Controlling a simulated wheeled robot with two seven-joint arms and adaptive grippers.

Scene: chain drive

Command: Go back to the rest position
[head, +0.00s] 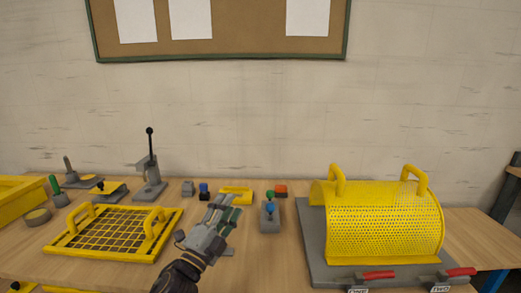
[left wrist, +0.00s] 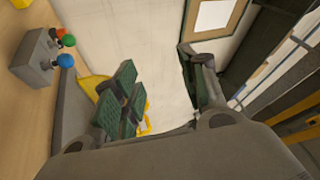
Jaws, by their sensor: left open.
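My left gripper (head: 222,212) reaches in from the bottom of the head view, over the middle of the table. It is left of the yellow perforated guard (head: 385,225) and right of the yellow grid frame (head: 115,232). In the left wrist view the fingers of my left gripper (left wrist: 163,85) stand apart with nothing between them. The wall shows through the gap. My right gripper is not in view.
A grey box with a blue knob (head: 270,215) stands just right of my left gripper. A lever press (head: 149,178) stands at the back left. The guard sits on a grey base with two red-handled clamps.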

